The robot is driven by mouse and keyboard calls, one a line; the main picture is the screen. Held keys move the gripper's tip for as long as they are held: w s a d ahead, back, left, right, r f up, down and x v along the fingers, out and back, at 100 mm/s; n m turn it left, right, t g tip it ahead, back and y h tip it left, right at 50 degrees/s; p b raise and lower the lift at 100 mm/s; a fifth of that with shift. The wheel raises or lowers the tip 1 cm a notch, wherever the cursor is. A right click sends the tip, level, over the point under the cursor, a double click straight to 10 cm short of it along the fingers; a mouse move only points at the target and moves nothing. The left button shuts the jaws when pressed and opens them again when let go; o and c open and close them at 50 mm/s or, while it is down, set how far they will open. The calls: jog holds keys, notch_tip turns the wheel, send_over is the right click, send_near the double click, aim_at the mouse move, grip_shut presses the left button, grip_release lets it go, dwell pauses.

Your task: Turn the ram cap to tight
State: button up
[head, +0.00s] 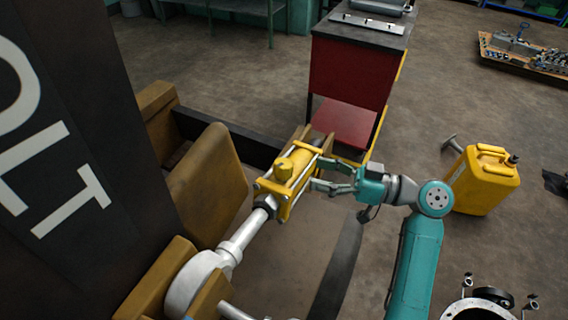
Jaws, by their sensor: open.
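The ram is a yellow cylinder (304,158) with long rods along its sides, set at a slant on the forklift. A short round yellow cap (284,168) stands up from its near part. A dark collar (266,203) sits at its lower end, where a pale rod comes out. I cannot tell for certain which of these is the ram cap; its tightness does not show. My gripper (316,174) is to the right of the cylinder, fingers spread and pointing left at its side. Nothing shows between the fingers. I cannot tell whether a fingertip touches the cylinder.
The dark, lettered mast (95,120) and brown forklift frame (210,180) fill the left. A red cabinet (350,75) stands behind the ram. A yellow jerrycan (483,180) is on the floor at right, and a wooden pallet with parts (520,55) lies farther back. Open floor lies between.

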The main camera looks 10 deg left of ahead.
aim_at(284, 163)
jog(key=a, duration=0.2)
jog(key=w+a, duration=0.1)
jog(key=a, duration=0.5)
jog(key=shift+w+a, duration=0.25)
jog(key=c, duration=1.2)
